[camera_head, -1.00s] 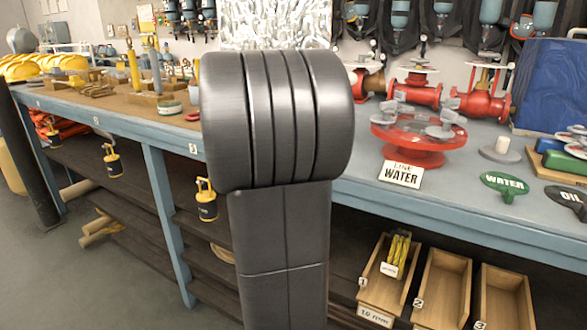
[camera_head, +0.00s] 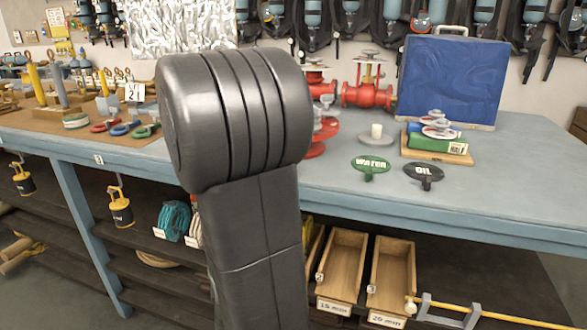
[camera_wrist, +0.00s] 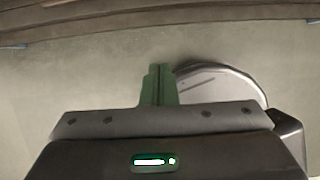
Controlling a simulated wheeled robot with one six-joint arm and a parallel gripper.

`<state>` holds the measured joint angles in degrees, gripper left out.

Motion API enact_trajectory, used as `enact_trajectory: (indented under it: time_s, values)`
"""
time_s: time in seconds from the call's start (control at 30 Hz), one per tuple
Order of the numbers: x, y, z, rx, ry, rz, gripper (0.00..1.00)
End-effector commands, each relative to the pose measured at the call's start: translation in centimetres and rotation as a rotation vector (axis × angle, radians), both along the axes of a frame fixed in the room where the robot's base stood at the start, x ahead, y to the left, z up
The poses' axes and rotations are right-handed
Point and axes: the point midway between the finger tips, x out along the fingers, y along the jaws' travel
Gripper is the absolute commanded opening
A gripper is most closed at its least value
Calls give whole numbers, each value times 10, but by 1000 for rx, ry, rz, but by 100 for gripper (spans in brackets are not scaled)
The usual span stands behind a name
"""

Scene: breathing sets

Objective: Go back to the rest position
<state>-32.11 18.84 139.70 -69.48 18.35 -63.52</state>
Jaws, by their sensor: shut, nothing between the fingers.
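My gripper (camera_wrist: 158,72) shows in the wrist view with its two green fingers together and nothing between them. It points over a bare grey floor (camera_wrist: 80,75). A pale rounded shape, which seems to be part of my base, lies just right of the fingers. In the head view my dark arm stands in the middle and hides part of the bench; the gripper itself is not seen there.
A blue workbench (camera_head: 460,215) runs across the head view. Wooden bins (camera_head: 342,265) and a yellow rod (camera_head: 510,320) sit below.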

Motion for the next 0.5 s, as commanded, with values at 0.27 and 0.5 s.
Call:
enact_trajectory:
  time_s: [0.27,0.5]
  values:
    - [24,-6,1,1,0,-2,0]
    - [59,-18,2,0,1,-2,0]
